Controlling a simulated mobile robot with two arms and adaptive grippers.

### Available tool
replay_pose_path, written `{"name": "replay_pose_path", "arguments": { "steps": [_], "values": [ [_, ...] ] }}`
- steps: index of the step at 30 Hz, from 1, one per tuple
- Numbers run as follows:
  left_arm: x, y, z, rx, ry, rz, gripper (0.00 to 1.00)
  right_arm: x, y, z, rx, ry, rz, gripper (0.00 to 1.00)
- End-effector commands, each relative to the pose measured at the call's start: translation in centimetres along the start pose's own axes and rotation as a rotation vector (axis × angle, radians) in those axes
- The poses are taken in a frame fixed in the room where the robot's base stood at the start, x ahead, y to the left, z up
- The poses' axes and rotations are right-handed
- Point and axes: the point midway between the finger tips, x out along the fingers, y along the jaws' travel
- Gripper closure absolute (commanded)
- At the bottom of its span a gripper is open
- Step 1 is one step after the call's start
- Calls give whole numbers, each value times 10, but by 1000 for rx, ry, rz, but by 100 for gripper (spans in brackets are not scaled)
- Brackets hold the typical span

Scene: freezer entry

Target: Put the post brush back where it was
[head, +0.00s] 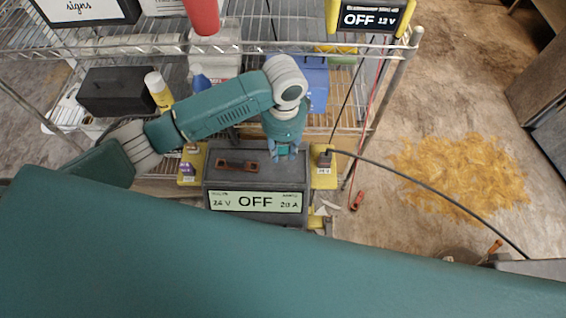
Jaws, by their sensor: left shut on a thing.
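My left gripper (284,153) points down over the back right part of the top of a dark grey charger box (275,177). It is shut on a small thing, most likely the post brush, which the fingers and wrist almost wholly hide. I cannot tell whether that thing touches the box top. The box's front display (255,202) reads 24 V, OFF, 20 A. My right gripper is not in view.
A wire shelf (150,50) stands behind, holding a black case (117,91), a yellow bottle (159,91) and a blue bin (315,84). A black cable (430,183) runs right from the box. Yellow grit (462,172) covers the floor at right. A red clamp (356,200) hangs right of the box.

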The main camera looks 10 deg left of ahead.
Motion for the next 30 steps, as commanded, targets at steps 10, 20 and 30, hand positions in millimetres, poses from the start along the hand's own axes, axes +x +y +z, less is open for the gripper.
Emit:
{"name": "replay_pose_path", "arguments": {
  "steps": [10,20,30],
  "values": [
    [45,1,0,-1,-1,0,98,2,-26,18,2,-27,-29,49],
    [79,1,-2,0,1,-2,98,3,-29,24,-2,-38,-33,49],
    [82,1,-1,-1,1,-1,69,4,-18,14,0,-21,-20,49]
  ]
}}
